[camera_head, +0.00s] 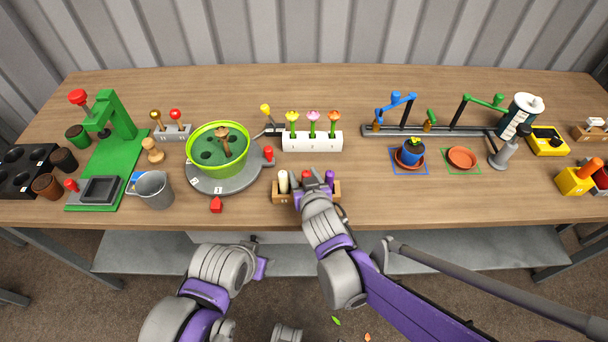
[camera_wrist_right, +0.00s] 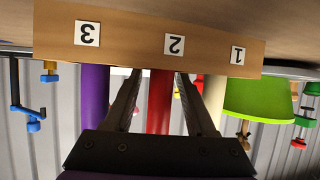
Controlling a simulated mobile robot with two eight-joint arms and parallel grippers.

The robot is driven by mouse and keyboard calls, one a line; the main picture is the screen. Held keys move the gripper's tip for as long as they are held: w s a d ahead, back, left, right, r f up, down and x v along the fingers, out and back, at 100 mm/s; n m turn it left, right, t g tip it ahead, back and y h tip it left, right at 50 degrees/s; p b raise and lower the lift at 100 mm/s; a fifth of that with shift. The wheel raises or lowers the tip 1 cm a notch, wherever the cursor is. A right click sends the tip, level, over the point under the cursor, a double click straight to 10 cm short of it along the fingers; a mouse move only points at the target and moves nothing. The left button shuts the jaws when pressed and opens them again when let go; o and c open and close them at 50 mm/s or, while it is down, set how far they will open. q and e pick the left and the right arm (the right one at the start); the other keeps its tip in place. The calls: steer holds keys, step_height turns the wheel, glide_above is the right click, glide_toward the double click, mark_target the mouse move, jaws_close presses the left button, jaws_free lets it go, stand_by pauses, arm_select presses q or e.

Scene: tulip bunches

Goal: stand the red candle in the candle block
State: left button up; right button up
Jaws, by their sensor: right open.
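The candle block (camera_head: 282,199) is a wooden bar near the front edge of the table. In the right wrist view, turned upside down, its face (camera_wrist_right: 205,45) carries the numbers 3, 2 and 1. The red candle (camera_wrist_right: 160,105) stands upright at number 2; in the head view only its top (camera_head: 306,174) shows. A purple candle (camera_wrist_right: 95,95) stands at 3 and a cream candle (camera_wrist_right: 214,98) at 1. My right gripper (camera_wrist_right: 158,85) is open, with one finger on each side of the red candle and small gaps visible.
A white flower holder (camera_head: 312,143) stands behind the block. A green bowl on a grey turntable (camera_head: 225,185) is to the left, with a small red marker (camera_head: 216,205) before it. A potted plant (camera_head: 410,152) stands to the right. The table between is clear.

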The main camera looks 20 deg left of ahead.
steer(key=shift+s+r, duration=0.15)
steer(key=shift+r, duration=0.1)
steer(key=p+v, duration=0.2)
steer(key=v, duration=0.9)
steer(key=shift+s+d+p, duration=0.2)
steer(key=shift+s+p, duration=0.1)
steer(key=shift+r, duration=0.1)
